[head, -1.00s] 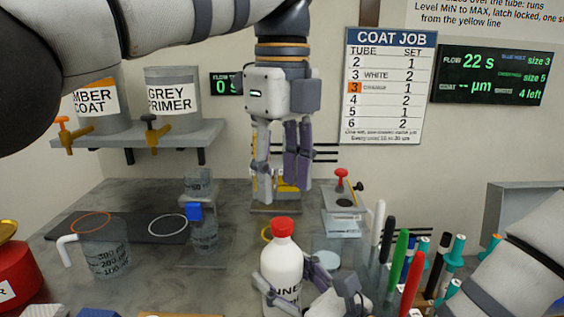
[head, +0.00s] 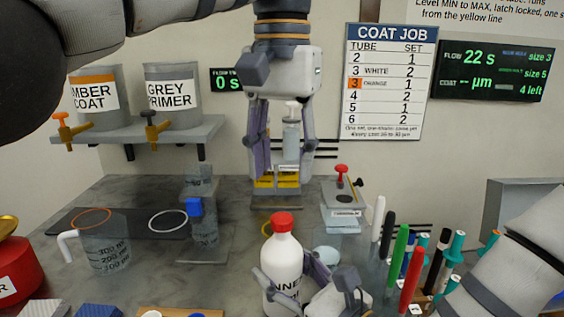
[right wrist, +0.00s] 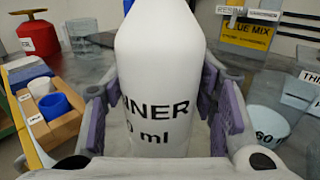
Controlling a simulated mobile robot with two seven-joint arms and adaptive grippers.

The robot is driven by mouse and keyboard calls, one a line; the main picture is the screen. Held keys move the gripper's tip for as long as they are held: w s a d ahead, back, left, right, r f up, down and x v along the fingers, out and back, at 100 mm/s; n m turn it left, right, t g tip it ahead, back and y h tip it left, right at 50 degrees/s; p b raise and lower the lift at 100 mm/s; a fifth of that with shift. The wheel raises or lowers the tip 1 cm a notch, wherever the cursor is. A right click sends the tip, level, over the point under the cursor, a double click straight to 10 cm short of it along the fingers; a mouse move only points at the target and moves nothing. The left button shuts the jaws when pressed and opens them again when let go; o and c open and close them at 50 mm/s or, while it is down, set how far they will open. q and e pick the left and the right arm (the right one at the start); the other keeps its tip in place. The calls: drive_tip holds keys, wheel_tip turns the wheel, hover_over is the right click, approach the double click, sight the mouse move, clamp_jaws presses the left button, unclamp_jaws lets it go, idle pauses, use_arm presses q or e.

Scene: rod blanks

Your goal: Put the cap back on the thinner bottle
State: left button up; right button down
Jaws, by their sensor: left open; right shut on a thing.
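The white thinner bottle (head: 283,262) stands upright at the front middle in the head view. A red cap (head: 282,224) sits straight on its neck; whether it is screwed tight I cannot tell. My right gripper (head: 288,284) is shut around the bottle's body. In the right wrist view the bottle (right wrist: 158,70) is between the purple finger pads, its top cut off by the frame. My left gripper (head: 282,172) is open, pointing down behind and above the bottle, apart from the cap. A small clear container with a white top (head: 291,138) shows between its fingers; whether they touch it I cannot tell.
A measuring jug (head: 104,250) and a clear stand with a blue clamp (head: 203,220) are at left. Several upright pens (head: 400,250) crowd the right. A red-knobbed device (head: 341,200) stands behind. A wooden block with cups (right wrist: 50,115) lies beside the bottle in the wrist view.

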sight(282, 217)
use_arm(q)
wheel_tip(282, 217, down, 8)
drive_tip(key=shift+r, duration=0.1)
idle(0.4)
clamp_jaws()
drive_tip(key=m, duration=0.5)
drive_tip(key=shift+o, duration=0.8)
unclamp_jaws()
